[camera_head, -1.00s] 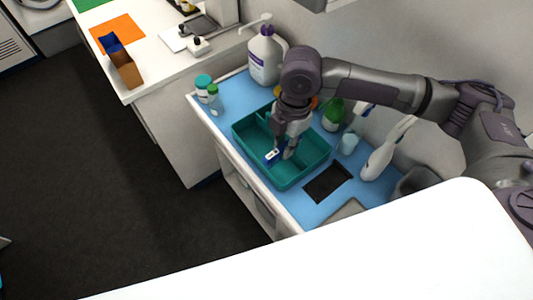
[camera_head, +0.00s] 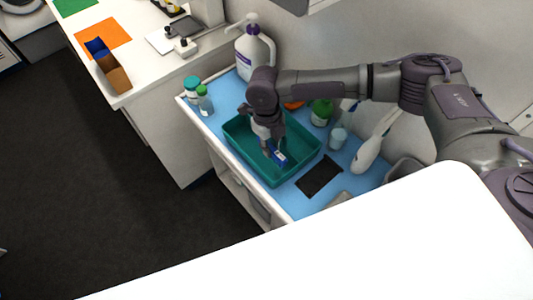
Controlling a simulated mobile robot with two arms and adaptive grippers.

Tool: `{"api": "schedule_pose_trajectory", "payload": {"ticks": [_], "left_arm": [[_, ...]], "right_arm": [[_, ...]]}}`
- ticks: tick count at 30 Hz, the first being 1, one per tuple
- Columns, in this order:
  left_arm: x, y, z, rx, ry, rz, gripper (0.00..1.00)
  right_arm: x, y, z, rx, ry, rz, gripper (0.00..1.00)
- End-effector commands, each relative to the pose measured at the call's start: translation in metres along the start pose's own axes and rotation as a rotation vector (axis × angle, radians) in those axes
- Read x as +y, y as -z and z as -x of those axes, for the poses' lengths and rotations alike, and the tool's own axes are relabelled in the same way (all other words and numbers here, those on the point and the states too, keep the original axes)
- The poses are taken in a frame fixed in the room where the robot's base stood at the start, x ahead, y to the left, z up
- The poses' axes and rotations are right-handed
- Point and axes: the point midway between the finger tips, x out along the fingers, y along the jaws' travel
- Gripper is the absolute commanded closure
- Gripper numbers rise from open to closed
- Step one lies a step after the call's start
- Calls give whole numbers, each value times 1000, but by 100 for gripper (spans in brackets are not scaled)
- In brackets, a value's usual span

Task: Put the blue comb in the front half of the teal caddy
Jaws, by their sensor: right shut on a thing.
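The teal caddy (camera_head: 247,168) sits on the blue counter mat, its divider partly hidden behind my right arm. My right gripper (camera_head: 273,150) points down into the caddy, shut on the blue comb (camera_head: 281,159). Only a short blue and white piece of the comb shows, at the right side of the fingers, inside the caddy's outline. I cannot tell whether it touches the caddy floor. My left gripper is not in view.
A white pump bottle (camera_head: 252,54), small teal-capped bottles (camera_head: 192,88), a green-lidded jar (camera_head: 320,112), a light blue cup (camera_head: 337,137) and a white bottle (camera_head: 367,152) surround the caddy. A black flat pad (camera_head: 319,176) lies to its right.

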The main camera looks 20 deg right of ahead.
Motion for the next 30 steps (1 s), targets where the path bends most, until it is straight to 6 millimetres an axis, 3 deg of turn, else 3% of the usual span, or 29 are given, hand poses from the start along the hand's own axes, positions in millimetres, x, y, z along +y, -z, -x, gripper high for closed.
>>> {"api": "schedule_pose_trajectory", "payload": {"ticks": [13, 26, 27, 30], "left_arm": [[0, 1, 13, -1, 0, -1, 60], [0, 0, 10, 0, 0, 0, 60], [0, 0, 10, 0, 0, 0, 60], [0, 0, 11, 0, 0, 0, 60]], "right_arm": [[1, -6, -55, 1, 0, -1, 100], [0, -8, -65, -1, -1, -2, 100], [0, -8, -64, -1, -1, -2, 77], [0, -8, -64, -1, -1, -2, 60]]}}
